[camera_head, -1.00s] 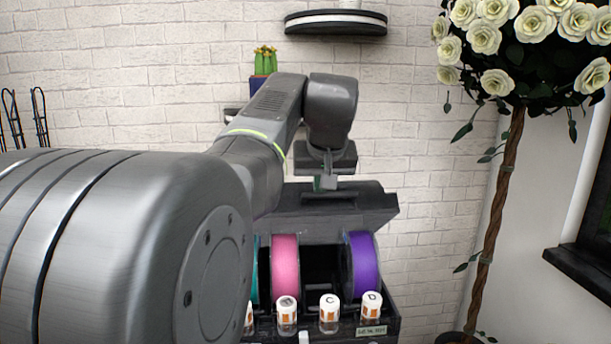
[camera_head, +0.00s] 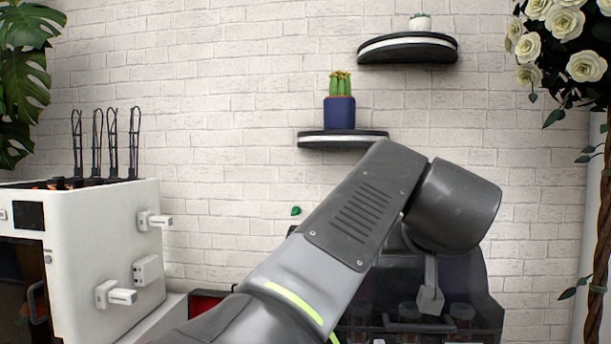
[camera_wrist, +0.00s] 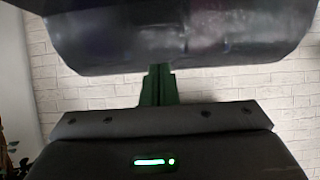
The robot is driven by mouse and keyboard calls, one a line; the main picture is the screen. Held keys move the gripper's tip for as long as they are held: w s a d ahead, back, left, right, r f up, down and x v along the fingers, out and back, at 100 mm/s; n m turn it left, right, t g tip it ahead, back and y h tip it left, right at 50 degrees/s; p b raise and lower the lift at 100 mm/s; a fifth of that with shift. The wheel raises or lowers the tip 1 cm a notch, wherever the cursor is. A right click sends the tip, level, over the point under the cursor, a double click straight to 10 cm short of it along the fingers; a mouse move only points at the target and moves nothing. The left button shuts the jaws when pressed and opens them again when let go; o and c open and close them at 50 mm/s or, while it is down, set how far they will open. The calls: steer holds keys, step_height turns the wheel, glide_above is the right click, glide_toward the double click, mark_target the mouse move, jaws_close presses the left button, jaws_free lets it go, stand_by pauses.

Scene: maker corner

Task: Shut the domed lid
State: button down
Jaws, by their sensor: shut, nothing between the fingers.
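The domed lid (camera_head: 478,272) is a dark, see-through cover at the lower right of the head view. It stands over the front of the spool box, and small jars (camera_head: 461,312) show dimly through it. A dark handle (camera_head: 390,328) shows low on its front. The picture's lower edge cuts off the box, so I cannot tell whether the lid sits fully down. My gripper (camera_head: 430,295) hangs in front of the lid. In the wrist view its shut, empty green fingers (camera_wrist: 158,75) point towards a glossy dark curved panel (camera_wrist: 180,40), apparently the lid; contact is unclear.
A white machine (camera_head: 100,240) with projecting knobs stands at the left. A red-lined dark box (camera_head: 208,302) lies low beside it. A shelf (camera_head: 342,139) with a potted cactus (camera_head: 340,100) and a higher shelf (camera_head: 408,48) are on the brick wall. White roses (camera_head: 585,65) are at the right.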

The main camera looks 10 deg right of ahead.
mark_target(408, 310)
steer(key=shift+t, duration=0.9)
steer(key=shift+s+a+f+b, duration=0.1)
steer(key=shift+s+f+b, duration=0.35)
steer(key=shift+f+b, duration=1.2)
steer(key=shift+s+a+f+b, duration=0.15)
steer(key=shift+s+f+b, duration=0.3)
steer(key=shift+f+b, duration=1.2)
steer(key=shift+s+a+f+b, duration=0.1)
steer(key=shift+s+f+b, duration=0.35)
steer(key=shift+f+b, duration=1.2)
steer(key=shift+r, duration=0.1)
step_height(408, 310, up, 6)
steer(key=p, duration=0.4)
steer(key=f+v, duration=0.1)
steer(key=v, duration=0.8)
steer(key=shift+s+a+f, duration=0.2)
steer(key=shift+s+a, duration=0.05)
steer(key=shift+s, duration=0.35)
steer(key=shift+w, duration=0.15)
